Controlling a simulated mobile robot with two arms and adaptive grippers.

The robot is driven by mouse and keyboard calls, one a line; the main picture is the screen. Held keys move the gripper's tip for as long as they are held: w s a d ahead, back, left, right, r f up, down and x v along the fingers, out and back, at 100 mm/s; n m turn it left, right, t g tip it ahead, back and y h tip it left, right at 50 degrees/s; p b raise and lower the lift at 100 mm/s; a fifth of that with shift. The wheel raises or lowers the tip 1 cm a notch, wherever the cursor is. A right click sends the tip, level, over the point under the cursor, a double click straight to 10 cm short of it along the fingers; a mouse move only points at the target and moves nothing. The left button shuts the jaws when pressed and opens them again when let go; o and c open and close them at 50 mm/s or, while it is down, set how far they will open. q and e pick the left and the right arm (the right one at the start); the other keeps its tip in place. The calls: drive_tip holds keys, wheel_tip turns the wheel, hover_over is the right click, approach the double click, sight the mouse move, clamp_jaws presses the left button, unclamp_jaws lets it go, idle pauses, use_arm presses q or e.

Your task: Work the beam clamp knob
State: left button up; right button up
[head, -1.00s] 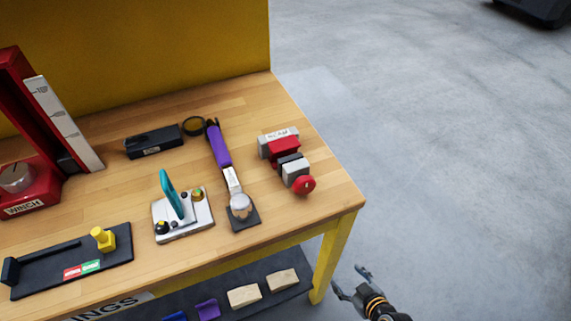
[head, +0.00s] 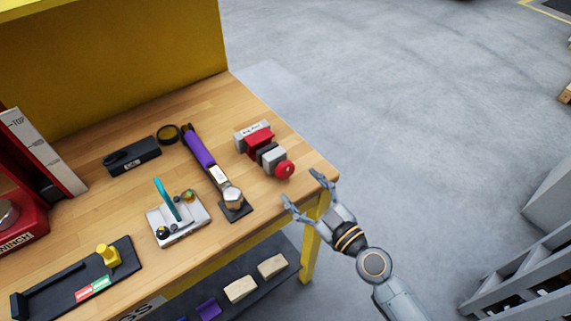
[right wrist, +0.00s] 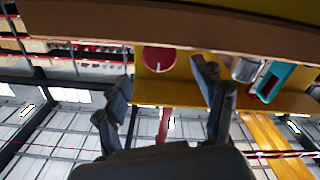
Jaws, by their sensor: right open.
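The beam clamp (head: 262,147) is a red, grey and black block with a round red knob (head: 285,170) at its front end, near the right corner of the wooden bench. My right gripper (head: 302,187) is open and empty by the bench's front right corner, just in front of the knob and apart from it in the head view. In the right wrist view the red knob (right wrist: 158,60) shows between the two spread fingers (right wrist: 162,85), beyond their tips. My left gripper is not in view.
The bench (head: 120,205) also holds a purple-handled tool (head: 197,147), a white plate with a teal lever (head: 165,200), a black box (head: 131,157), a black tray with a yellow knob (head: 108,255) and a red winch (head: 25,220).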

sight(288, 172)
drive_tip(key=p+x, duration=0.1)
drive_tip(key=x, duration=0.5)
drive_tip(key=shift+w+a, duration=0.2)
drive_tip(key=shift+w, duration=0.1)
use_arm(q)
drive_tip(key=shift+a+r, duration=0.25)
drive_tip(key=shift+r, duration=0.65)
use_arm(e)
drive_tip(key=c, duration=1.2)
drive_tip(key=shift+o, duration=0.2)
drive_tip(key=shift+f, duration=0.1)
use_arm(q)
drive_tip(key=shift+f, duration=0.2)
use_arm(e)
drive_tip(key=shift+m, duration=0.3)
drive_tip(key=shift+m+b, duration=0.4)
drive_tip(key=shift+m, duration=0.5)
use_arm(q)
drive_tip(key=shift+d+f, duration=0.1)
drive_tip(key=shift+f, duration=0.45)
use_arm(e)
drive_tip(key=shift+m, duration=2.2)
use_arm(q)
drive_tip(key=shift+b, duration=0.3)
